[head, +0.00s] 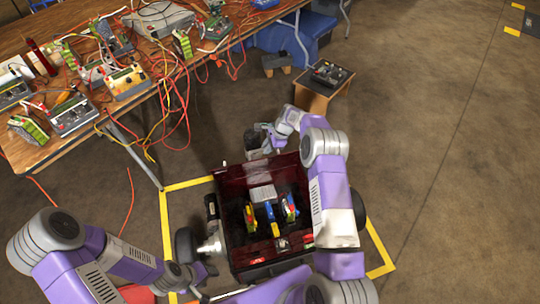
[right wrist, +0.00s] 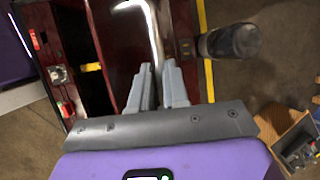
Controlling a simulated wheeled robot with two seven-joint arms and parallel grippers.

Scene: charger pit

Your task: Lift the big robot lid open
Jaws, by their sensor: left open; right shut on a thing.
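The big robot (head: 230,182) is a dark red, box-shaped body on black wheels, in the middle of the head view. Its inside shows, with a grey block and several coloured parts. A dark red panel, seemingly the lid (right wrist: 112,18), shows in the right wrist view with a curved metal bar (right wrist: 152,28) by it. My right gripper (right wrist: 156,72) is shut on this bar; in the head view it (head: 266,130) is at the robot's far side, its fingertips unclear. My left gripper (head: 207,272) is open and looks empty, near the robot's front left corner.
Yellow floor tape (head: 165,228) frames the robot. A wooden table (head: 75,122) with devices and tangled cables stands at the upper left. A small wooden stand (head: 315,97) carries a dark device behind my right arm. Open floor lies to the right.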

